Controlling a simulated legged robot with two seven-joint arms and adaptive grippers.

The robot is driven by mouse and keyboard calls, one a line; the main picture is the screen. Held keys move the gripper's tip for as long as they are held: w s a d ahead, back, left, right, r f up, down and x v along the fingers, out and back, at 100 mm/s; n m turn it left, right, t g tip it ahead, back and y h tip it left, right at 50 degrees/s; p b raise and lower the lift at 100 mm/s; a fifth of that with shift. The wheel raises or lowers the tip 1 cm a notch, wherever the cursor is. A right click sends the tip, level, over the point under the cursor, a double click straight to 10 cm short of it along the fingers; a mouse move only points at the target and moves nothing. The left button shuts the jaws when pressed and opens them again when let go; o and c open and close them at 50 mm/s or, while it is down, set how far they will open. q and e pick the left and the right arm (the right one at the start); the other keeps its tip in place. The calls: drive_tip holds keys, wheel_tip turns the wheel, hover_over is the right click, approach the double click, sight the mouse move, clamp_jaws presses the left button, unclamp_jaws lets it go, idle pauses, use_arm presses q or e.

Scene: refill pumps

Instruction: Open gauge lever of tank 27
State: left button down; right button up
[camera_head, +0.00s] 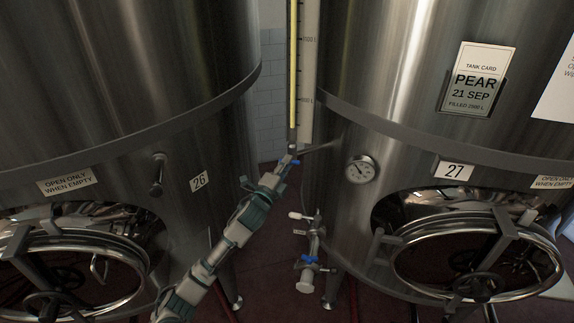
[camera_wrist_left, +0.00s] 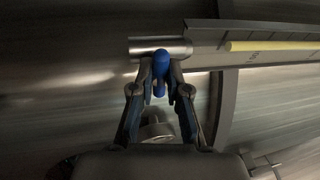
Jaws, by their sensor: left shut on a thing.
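Tank 27 is the steel tank on the right in the head view, with its number plate (camera_head: 455,170). Its level gauge, a yellow tube (camera_head: 293,65) beside a scale strip (camera_head: 308,70), runs down between the two tanks. A blue lever (camera_wrist_left: 161,66) sits at the gauge's lower end, by a short steel pipe (camera_wrist_left: 180,48) in the left wrist view. My left gripper (camera_wrist_left: 160,85) is shut on the blue lever, with a finger on either side. In the head view my left gripper (camera_head: 288,161) reaches the gauge's foot, hiding part of the lever. My right gripper is not in view.
Tank 26 (camera_head: 199,181) stands on the left, with a tap (camera_head: 158,174) on its front. The gap between the tanks is narrow.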

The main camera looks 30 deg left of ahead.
use_arm(q)
drive_tip(key=shift+w+d+f+n+g+y+p, duration=0.15)
drive_tip(key=shift+n+g+y+p, duration=0.35)
drive_tip(key=shift+n+y, duration=2.2)
drive_tip(key=shift+d+f+n+g+y+p, duration=0.25)
drive_tip(key=shift+n+p, duration=0.4)
drive_tip(key=shift+n, duration=4.4)
drive_tip(key=shift+w+d+f+n+g+y+p, duration=0.1)
drive_tip(key=shift+n+g+y+p, duration=0.4)
drive_tip(key=shift+n+y, duration=2.2)
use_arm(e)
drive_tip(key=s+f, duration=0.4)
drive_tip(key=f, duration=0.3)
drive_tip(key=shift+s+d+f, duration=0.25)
use_arm(q)
drive_tip(key=shift+n+h, duration=1.15)
drive_tip(key=shift+n, duration=0.1)
drive_tip(key=c, duration=1.2)
unclamp_jaws()
drive_tip(key=shift+r, duration=0.1)
drive_tip(key=shift+o, duration=0.2)
drive_tip(key=shift+r, duration=0.1)
